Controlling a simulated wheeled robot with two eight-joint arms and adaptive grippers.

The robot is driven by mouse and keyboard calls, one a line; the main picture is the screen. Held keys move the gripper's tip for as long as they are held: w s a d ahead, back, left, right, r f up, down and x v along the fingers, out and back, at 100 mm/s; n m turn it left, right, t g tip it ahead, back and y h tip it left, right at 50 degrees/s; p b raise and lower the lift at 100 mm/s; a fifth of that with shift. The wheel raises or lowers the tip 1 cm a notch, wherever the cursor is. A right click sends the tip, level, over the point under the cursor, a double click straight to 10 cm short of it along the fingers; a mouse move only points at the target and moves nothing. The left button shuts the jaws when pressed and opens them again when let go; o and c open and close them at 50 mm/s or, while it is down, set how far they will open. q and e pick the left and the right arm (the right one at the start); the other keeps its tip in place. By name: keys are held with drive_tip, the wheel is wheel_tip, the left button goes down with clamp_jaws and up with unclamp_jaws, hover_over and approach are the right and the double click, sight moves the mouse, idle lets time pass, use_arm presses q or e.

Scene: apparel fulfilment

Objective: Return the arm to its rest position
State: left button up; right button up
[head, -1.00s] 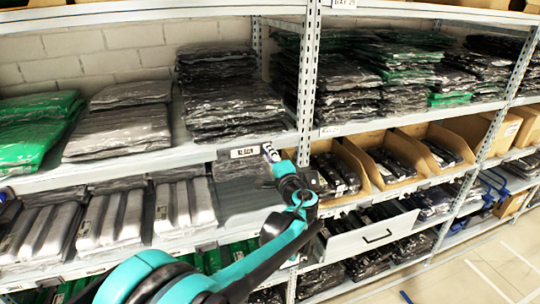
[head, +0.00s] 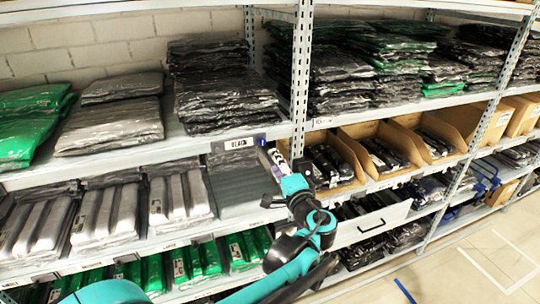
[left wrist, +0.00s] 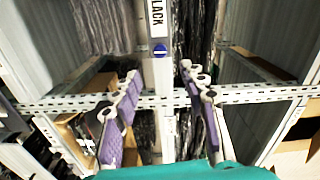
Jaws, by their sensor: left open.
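My left arm reaches in from the bottom of the head view. Its gripper (head: 270,155) is in front of the shelf edge, beside a label reading BLACK (head: 240,143). In the left wrist view the two purple-padded fingers of the left gripper (left wrist: 160,110) are spread wide with nothing held between them. The label (left wrist: 157,18) and a shelf post are seen beyond the fingers. Whether a finger touches the shelf edge cannot be told. My right gripper is not in view.
Shelves hold stacks of black (head: 222,90), grey (head: 110,125) and green (head: 30,125) bagged garments. Cardboard bins (head: 330,165) and a white drawer front (head: 372,224) are right of my arm. A perforated upright (head: 301,80) stands close to the gripper. Floor (head: 470,265) is clear at the lower right.

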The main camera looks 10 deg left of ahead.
use_arm(q)
drive_tip(key=shift+v, duration=0.8)
drive_tip(key=shift+a, duration=0.1)
drive_tip(key=s+a+f+n+g+h+b, duration=0.2)
drive_tip(key=s+a+f+g+b, duration=0.25)
drive_tip(key=f, duration=0.45)
drive_tip(key=s+a+f+n+g+h+b, duration=0.1)
drive_tip(key=s+a+f+n+g+b, duration=0.15)
drive_tip(key=s+a+f, duration=0.4)
drive_tip(key=s+d+f+n+h+b, duration=0.2)
drive_tip(key=s+d+f+h, duration=0.1)
drive_tip(key=s+f, duration=0.4)
drive_tip(key=s+d+f+n+h+b, duration=0.3)
drive_tip(key=s+f+h, duration=0.1)
drive_tip(key=s+f, duration=0.3)
drive_tip(key=shift+s+d+f+g+b, duration=0.3)
drive_tip(key=shift+f+g+b, duration=0.1)
drive_tip(key=shift+f, duration=0.45)
